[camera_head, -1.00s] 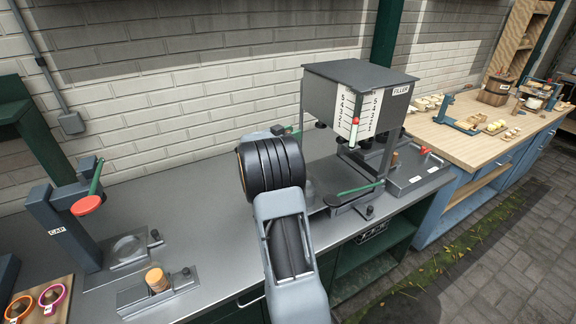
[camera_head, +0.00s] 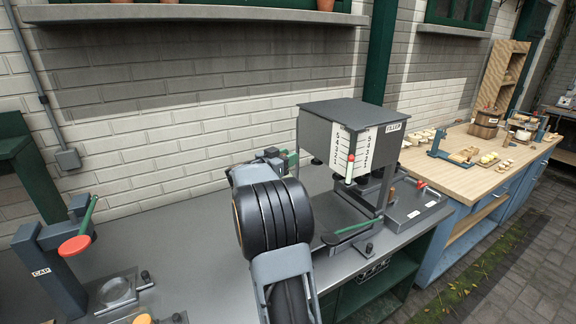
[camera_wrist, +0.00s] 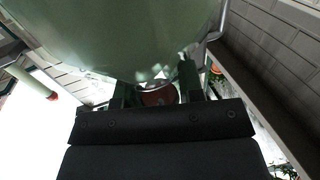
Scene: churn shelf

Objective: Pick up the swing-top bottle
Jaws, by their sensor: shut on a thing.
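A large, smooth green rounded surface (camera_wrist: 120,40), which looks like the swing-top bottle seen very close, fills the top of the wrist view. My gripper (camera_wrist: 156,88) is shut on it, with a dark finger on each side just above the black palm.
The filler stand (camera_head: 352,128) with its scale and green lever stands right of my arm. The cap press (camera_head: 62,262) with a red-ended lever is at left. A wooden-topped bench (camera_head: 452,172) holds small items at right. Bare counter (camera_head: 190,240) lies between press and arm.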

